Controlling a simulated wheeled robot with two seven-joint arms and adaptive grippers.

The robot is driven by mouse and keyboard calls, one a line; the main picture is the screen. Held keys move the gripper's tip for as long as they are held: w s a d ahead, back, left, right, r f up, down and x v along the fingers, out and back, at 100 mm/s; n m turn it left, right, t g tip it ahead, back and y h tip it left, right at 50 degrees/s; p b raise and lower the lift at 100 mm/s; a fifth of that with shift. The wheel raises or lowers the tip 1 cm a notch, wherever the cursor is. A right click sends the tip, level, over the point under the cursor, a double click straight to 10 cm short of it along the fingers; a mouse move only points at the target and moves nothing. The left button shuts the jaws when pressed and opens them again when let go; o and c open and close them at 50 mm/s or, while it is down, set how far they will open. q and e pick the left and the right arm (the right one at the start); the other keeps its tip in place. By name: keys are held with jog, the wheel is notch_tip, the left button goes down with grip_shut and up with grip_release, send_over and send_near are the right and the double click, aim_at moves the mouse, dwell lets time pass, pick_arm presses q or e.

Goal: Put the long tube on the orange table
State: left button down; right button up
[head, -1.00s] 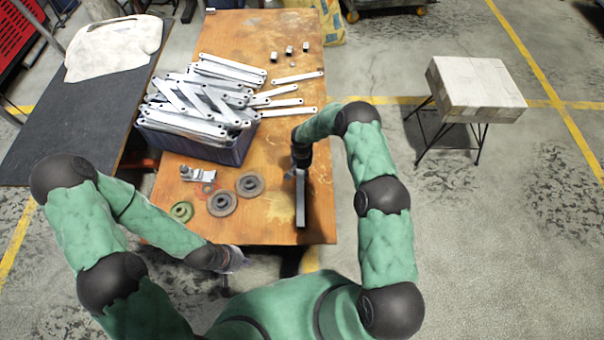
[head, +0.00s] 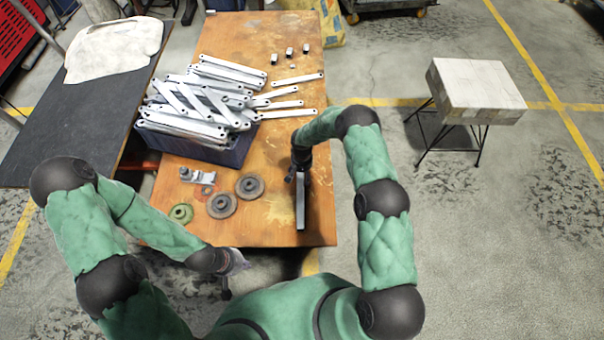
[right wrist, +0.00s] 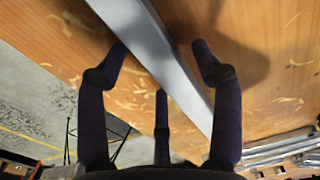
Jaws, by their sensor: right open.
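The long tube (head: 301,207) is a grey metal bar with square sides. It lies on the orange table (head: 270,220) near its front right edge, pointing toward me. My right gripper (head: 300,170) is over the tube's far part. In the right wrist view the tube (right wrist: 160,50) runs between the spread fingers of my right gripper (right wrist: 160,62), which do not close on it. My left gripper (head: 236,262) is in front of the table's near edge, away from the tube. Its fingers are too small and unclear to read.
A dark blue bin (head: 225,155) heaped with galvanized brackets stands left of my right gripper. A block-topped stool (head: 475,90) stands on the floor at right.

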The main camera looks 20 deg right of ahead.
aim_at(302, 175)
notch_tip(302, 175, up, 12)
jog(key=p, duration=0.5)
jog(key=s+a+f+n+y, duration=0.15)
jog(key=s+a, duration=0.25)
jog(key=s, duration=0.4)
jog(key=s+a+f+m+y, duration=0.15)
jog(key=s+a, duration=0.25)
jog(key=s, duration=0.4)
jog(key=s+r+y, duration=0.1)
jog(key=s+r, duration=0.1)
jog(key=s, duration=1.3)
jog(key=shift+a+r+n, duration=0.4)
jog(key=shift+r, duration=0.15)
